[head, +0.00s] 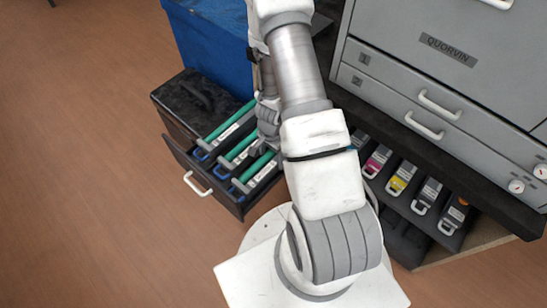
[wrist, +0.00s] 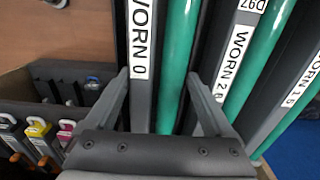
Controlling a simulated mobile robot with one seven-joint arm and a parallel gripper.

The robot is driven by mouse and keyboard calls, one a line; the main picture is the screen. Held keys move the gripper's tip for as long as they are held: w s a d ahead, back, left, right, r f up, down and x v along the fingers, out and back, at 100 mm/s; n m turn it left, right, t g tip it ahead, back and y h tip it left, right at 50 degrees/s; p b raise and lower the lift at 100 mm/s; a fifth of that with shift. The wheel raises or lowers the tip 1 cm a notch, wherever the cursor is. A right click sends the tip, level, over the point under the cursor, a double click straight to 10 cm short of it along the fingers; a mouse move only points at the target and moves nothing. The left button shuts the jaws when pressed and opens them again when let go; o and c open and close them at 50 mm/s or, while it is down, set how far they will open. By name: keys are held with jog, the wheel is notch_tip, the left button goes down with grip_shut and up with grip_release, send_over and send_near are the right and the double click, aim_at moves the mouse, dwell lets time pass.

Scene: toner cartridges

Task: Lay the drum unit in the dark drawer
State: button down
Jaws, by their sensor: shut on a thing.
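The dark drawer (head: 174,147) is pulled out at the left of the head view, with a white handle on its front. Green drum units with white labels lie side by side there. My gripper (head: 266,147) is over the drawer's right end, partly hidden by my arm. In the wrist view my gripper (wrist: 162,88) is shut on the drum unit (wrist: 176,60) labelled "WORN 0", its fingers on either side. It appears to be the lowest one in the head view (head: 257,166). I cannot tell whether it touches the drawer's bottom.
A blue box (head: 212,40) stands behind the drawer. A grey cabinet (head: 440,70) is at the right, above a shelf of toner cartridges (head: 402,178). The floor at left is clear.

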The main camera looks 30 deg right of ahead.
jog(key=shift+f, duration=0.1)
jog(key=shift+f, duration=0.2)
grip_release()
jog(key=shift+r, duration=0.1)
